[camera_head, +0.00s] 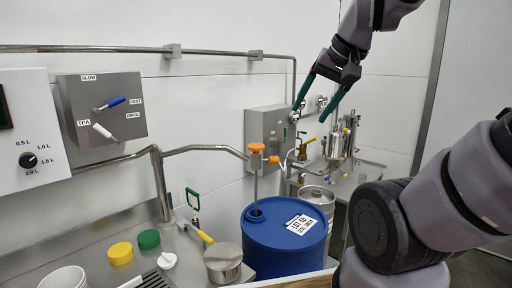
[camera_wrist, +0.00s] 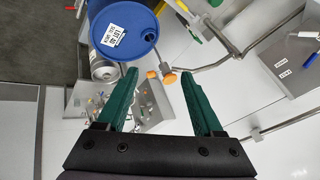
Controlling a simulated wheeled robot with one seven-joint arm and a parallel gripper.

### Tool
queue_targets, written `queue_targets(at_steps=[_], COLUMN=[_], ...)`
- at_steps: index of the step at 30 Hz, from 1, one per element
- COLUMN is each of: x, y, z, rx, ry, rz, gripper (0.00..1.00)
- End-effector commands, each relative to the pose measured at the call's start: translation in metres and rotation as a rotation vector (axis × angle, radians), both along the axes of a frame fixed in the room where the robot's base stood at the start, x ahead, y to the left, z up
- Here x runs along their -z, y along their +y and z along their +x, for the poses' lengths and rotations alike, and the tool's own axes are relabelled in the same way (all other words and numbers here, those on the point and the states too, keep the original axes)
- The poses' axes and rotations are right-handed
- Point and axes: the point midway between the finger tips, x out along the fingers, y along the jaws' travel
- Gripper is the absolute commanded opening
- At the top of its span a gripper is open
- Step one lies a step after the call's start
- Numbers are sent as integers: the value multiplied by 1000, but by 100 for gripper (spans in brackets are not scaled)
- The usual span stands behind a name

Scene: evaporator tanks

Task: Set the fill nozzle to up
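No part is labelled as the fill nozzle. A bent steel pipe (camera_head: 205,149) rises from the counter, and its curved end stops just left of the orange-topped pump (camera_head: 257,160) on the blue drum (camera_head: 285,238). This may be the nozzle, but I cannot tell. The pipe also shows at the right of the wrist view (camera_wrist: 215,67), and the orange pump head (camera_wrist: 160,76) shows beyond my fingertips. My gripper (camera_head: 313,114) is open and empty, high in front of the back wall, its green fingers pointing down. In the wrist view my gripper (camera_wrist: 160,74) has its fingers wide apart.
A grey control box (camera_head: 101,108) with a blue and a white lever hangs at left beside a dial panel (camera_head: 32,130). A saucepan (camera_head: 222,262), yellow lid (camera_head: 120,253) and green lid (camera_head: 149,239) are on the counter. Valves and a steel vessel (camera_head: 334,145) stand behind the drum.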

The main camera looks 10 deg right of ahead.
Motion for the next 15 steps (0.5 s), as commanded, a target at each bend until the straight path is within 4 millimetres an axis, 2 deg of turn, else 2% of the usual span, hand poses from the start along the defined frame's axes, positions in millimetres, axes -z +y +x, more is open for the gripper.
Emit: queue_targets(at_steps=[1,2,6,11,15], x=[9,14,40,62,76], y=[6,10,39,70,90], z=[5,8,27,55,88], rx=[10,15,58,127,206], ry=[52,85,274,470,609], rz=[37,66,257,511,753], gripper=[92,100,100,100,100])
